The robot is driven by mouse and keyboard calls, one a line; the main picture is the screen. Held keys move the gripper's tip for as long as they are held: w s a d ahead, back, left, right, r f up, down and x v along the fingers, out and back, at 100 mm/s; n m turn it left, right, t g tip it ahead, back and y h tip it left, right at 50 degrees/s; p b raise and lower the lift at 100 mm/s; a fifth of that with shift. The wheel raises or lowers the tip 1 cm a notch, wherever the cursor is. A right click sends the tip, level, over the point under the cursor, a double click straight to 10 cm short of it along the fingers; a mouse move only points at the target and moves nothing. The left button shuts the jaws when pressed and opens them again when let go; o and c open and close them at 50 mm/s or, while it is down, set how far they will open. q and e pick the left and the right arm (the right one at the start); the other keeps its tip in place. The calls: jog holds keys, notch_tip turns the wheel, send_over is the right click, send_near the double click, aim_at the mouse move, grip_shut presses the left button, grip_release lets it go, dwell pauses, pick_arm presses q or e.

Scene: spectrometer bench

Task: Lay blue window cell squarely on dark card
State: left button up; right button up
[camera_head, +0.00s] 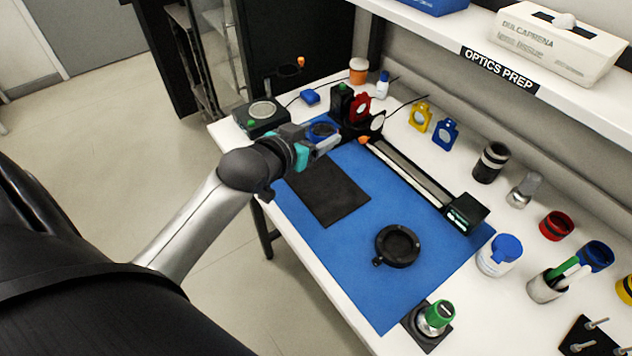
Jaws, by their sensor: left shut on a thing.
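The dark card (327,192) lies flat on the blue mat, toward its left side. My left gripper (322,140) reaches in over the back left of the mat, beyond the card's far edge. It is shut on the blue window cell (321,129), a round blue piece that the fingers partly hide. The cell appears to be above the bench and off the card; its exact height and tilt I cannot tell. The visible part of the card is bare. My right gripper is not in view.
The blue mat (350,240) bears a black ring mount (397,246) and a long rail (420,178). A red holder (359,108) stands just behind my gripper. Yellow (420,117) and blue (445,134) holders stand at the back. A green-topped knob (437,315) is at the front.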

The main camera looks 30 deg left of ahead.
pick_arm(q)
jog(key=b, duration=0.2)
send_over(317, 189)
notch_tip(317, 189, down, 10)
jog(key=shift+f, duration=0.25)
notch_tip(317, 189, down, 4)
jog(key=shift+f+b, duration=0.1)
jog(key=shift+b, duration=0.6)
jog(key=shift+f, duration=0.2)
jog(key=o, duration=1.4)
jog(key=shift+s, duration=0.1)
jog(key=shift+r, duration=0.2)
jog(key=p+v, duration=0.2)
jog(key=v, duration=1)
